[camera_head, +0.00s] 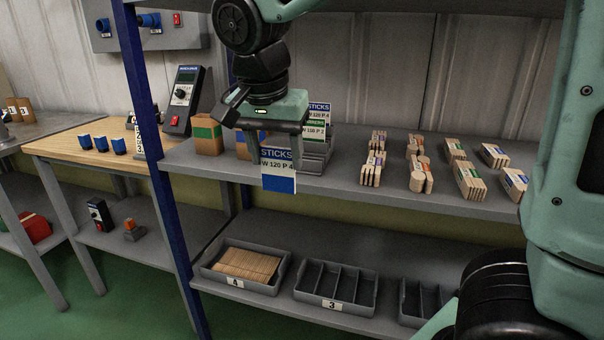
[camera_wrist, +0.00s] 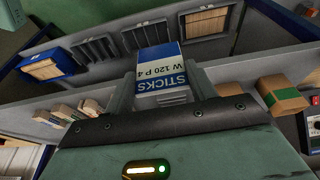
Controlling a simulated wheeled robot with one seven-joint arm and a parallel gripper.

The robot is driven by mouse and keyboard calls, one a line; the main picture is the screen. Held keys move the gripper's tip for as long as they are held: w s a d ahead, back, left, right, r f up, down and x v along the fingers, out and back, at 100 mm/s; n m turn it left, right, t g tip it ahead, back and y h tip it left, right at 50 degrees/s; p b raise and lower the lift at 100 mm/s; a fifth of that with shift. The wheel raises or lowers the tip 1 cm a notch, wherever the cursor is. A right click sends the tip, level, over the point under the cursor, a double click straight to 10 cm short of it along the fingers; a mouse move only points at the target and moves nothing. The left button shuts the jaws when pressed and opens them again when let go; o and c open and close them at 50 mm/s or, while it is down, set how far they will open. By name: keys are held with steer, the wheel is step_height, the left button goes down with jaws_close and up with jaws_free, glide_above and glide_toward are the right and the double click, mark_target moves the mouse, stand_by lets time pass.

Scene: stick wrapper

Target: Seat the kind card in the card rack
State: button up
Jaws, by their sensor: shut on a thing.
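My gripper (camera_head: 278,158) is shut on the kind card (camera_head: 279,184), a white card with a blue lower band reading "STICKS W 120 P 4". The card hangs upright below the fingers, overlapping the upper shelf's front edge in the head view. In the wrist view the card (camera_wrist: 160,72) sits between the two fingers (camera_wrist: 160,88). The grey card rack (camera_head: 317,160) stands on the upper shelf, just right of and behind the held card. It carries other cards (camera_head: 318,122), one blue-topped "STICKS" and one green-banded. My gripper partly hides the rack's left side.
Several bundles of wooden sticks (camera_head: 420,175) stand on the upper shelf (camera_head: 340,182) to the right. A green-banded carton (camera_head: 207,136) and a partly hidden one stand left. Below are trays of sticks (camera_head: 245,265) and empty compartments (camera_head: 335,287). A blue post (camera_head: 150,130) rises at left.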

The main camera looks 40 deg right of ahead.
steer(key=w+d, duration=1)
steer(key=d, duration=0.4)
steer(key=shift+w+p, duration=0.4)
step_height(320, 180, down, 4)
steer(key=shift+s+r+b, duration=0.15)
steer(key=shift+r+b, duration=0.1)
steer(key=shift+b, duration=0.1)
steer(key=c, duration=0.4)
steer(key=shift+f, duration=0.1)
steer(key=shift+c, duration=0.5)
steer(key=o, duration=1.5)
